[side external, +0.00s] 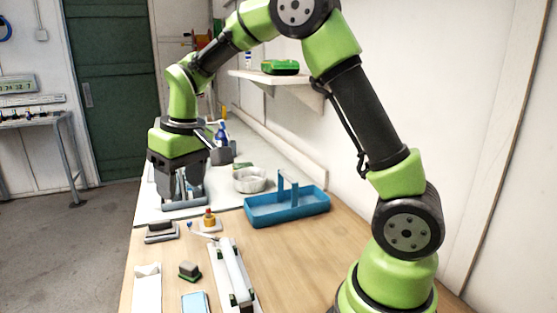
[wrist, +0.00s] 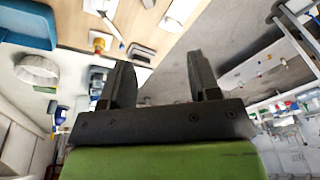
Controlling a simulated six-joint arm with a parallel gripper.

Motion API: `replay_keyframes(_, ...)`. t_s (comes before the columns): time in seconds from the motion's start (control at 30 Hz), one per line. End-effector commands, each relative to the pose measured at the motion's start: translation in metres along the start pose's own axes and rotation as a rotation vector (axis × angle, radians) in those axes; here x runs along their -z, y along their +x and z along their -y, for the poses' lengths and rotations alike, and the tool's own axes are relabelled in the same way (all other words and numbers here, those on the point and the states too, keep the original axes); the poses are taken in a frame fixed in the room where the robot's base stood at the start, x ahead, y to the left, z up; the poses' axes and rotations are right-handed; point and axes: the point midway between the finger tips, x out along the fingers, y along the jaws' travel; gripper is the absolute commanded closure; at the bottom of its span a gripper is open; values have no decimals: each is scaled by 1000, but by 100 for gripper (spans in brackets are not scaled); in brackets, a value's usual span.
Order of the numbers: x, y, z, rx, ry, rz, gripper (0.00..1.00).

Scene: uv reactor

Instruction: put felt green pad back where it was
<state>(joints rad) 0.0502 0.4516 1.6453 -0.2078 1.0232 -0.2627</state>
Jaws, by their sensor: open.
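A small dark block with a green underside (side external: 189,271) sits on the wooden bench in the side view, left of a long white fixture; it looks like the felt green pad, though it is small and I cannot be sure. My gripper (side external: 182,196) points down above the far left part of the bench, well beyond the block. In the wrist view my gripper (wrist: 164,78) has its two dark fingers wide apart with nothing between them. Any empty place belonging to the pad cannot be told from these frames.
The long white fixture (side external: 233,272) lies near the front. A blue tray with a handle (side external: 290,212) stands right, a white round bowl (side external: 249,180) behind it. A dark block on a grey holder (side external: 161,231) and a red-and-yellow item (side external: 209,219) stand between gripper and pad.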

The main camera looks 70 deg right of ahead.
Motion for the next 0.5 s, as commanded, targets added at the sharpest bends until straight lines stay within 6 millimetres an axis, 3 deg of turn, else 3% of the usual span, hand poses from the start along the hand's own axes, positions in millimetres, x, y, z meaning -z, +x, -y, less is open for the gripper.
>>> replay_keyframes(0.03,-12,-25,4,14,20,-44,44)
replay_keyframes(0.2,-60,-80,13,68,93,-164,44)
replay_keyframes(0.33,-104,-107,18,117,146,-252,44)
replay_keyframes(0.5,-156,-119,21,181,207,-348,44)
